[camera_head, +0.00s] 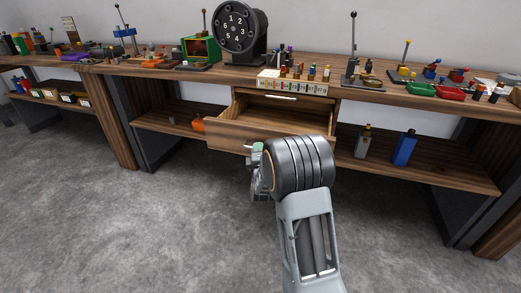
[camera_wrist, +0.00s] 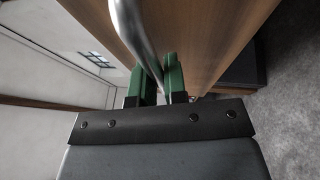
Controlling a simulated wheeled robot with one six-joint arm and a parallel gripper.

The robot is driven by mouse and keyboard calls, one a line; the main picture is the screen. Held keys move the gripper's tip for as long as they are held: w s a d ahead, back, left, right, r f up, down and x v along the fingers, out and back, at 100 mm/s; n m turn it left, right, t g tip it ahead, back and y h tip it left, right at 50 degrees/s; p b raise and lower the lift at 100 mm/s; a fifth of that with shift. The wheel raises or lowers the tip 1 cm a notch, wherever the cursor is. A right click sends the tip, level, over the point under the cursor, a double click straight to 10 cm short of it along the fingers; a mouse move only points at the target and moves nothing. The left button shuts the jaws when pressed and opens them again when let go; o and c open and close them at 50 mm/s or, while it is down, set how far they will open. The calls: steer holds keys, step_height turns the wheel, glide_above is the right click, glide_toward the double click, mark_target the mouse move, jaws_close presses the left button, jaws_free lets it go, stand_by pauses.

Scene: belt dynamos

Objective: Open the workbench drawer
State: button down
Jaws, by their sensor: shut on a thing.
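The wooden workbench drawer (camera_head: 268,127) is pulled out under the middle of the bench, and its empty inside shows in the head view. In the wrist view the drawer front (camera_wrist: 214,35) stands close beside my gripper (camera_wrist: 160,80). The green fingers of my gripper are shut on the curved metal drawer handle (camera_wrist: 134,28). In the head view my gripper (camera_head: 258,150) is at the drawer front, partly hidden by my own wrist. A second handle (camera_head: 272,96) shows above the open drawer, under the bench top.
The workbench top (camera_head: 222,74) carries a black numbered dial (camera_head: 238,27), a green box (camera_head: 201,48), a rack of small colored items (camera_head: 292,84) and levers. On the lower shelf stand a blue bottle (camera_head: 404,148), a grey bottle (camera_head: 363,141) and an orange object (camera_head: 198,124). The floor in front is clear.

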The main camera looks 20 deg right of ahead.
steer(key=shift+w+a, duration=0.1)
steer(key=c, duration=1.5)
jaws_free()
steer(key=shift+o, duration=0.2)
steer(key=p+v, duration=0.2)
steer(key=v, duration=1.1)
steer(key=shift+s+f, duration=0.15)
steer(key=shift+s, duration=0.25)
